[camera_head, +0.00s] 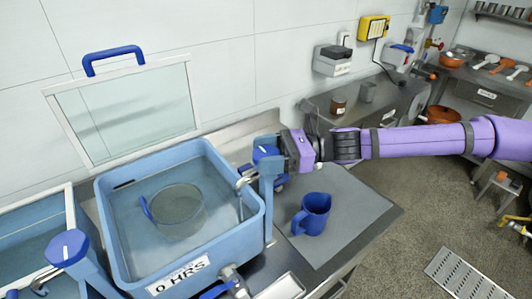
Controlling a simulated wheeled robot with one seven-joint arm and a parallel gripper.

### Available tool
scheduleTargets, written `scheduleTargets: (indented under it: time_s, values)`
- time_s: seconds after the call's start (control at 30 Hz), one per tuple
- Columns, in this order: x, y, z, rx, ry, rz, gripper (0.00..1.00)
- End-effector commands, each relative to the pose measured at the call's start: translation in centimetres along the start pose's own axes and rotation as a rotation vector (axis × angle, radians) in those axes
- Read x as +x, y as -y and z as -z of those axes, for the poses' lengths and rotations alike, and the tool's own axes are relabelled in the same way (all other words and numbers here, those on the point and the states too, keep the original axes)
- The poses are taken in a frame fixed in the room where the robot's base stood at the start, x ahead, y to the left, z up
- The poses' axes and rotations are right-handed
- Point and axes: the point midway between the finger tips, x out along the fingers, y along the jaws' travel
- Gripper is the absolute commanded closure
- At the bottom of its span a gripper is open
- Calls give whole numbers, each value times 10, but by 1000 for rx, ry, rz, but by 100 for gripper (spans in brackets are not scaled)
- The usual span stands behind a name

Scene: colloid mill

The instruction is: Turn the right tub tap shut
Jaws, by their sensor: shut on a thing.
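The right tub (255,222) is a blue basin labelled "0 HRS", holding water and a round mesh basket (178,212) with a blue handle. The right tub tap (263,153) has a blue knob on a blue post at the tub's right rim, its metal spout pointing over the tub. My purple gripper (280,153) reaches in from the right and is shut on the tap's knob. The gripper partly hides the knob, and I cannot tell how far the knob is turned or whether water flows.
A blue jug (312,214) stands on a grey mat (352,207) just right of and below my gripper. A left tap (68,248) stands by the left tub (32,236). A framed clear lid (125,115) with a blue handle stands behind the tubs. A drain valve (234,283) is at the front.

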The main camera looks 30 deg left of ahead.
Motion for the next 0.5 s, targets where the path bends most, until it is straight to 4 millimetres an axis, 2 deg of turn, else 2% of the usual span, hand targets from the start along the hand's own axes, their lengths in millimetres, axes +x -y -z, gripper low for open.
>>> scheduleTargets:
  time_s: [0.5]
  values:
    - [-1, -1, 0, 5, 6, 257, 58]
